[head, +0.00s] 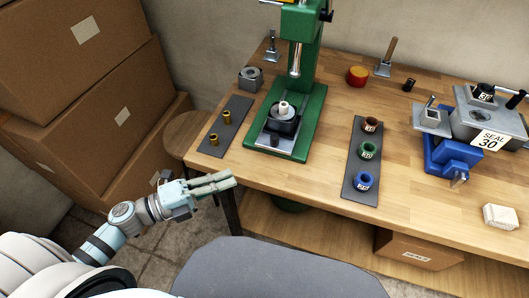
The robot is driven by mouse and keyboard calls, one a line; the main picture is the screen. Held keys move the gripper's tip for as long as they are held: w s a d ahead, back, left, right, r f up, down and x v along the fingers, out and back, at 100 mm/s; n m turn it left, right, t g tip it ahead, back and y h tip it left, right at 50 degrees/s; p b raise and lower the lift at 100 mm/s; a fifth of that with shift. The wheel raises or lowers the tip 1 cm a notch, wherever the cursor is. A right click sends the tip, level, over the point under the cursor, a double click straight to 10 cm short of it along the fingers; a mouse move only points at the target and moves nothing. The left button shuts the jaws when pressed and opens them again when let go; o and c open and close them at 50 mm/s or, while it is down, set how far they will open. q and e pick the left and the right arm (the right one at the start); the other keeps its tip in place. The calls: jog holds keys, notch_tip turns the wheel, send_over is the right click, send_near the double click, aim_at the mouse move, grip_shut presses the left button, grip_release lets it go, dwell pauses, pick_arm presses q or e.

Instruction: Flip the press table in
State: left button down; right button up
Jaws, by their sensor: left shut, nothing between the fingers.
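The green press (308,45) stands on the wooden workbench, with its shiny ram above its base. Low on the base is the press table (275,140), a dark plate, with a dark block and a pale round piece (283,107) over it. I cannot tell from this view how the table is hinged. My left gripper (231,180) is shut and empty. It is off the bench's left front edge, to the lower left of the press and apart from it. My right gripper is not in view.
A dark strip with brass pieces (214,142) lies left of the press. Another strip (361,188) with coloured rings lies to its right. A blue vise (452,153) stands farther right. Cardboard boxes (90,80) and a round stool (178,150) crowd the left. A grey rounded surface (270,272) is at the front.

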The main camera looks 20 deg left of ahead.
pick_arm(q)
jog(key=p+x, duration=0.1)
jog(key=x, duration=0.8)
jog(key=shift+a+r, duration=0.1)
jog(key=shift+r, duration=0.1)
jog(key=w, duration=0.4)
jog(key=shift+f, duration=0.2)
jog(key=shift+d, duration=0.2)
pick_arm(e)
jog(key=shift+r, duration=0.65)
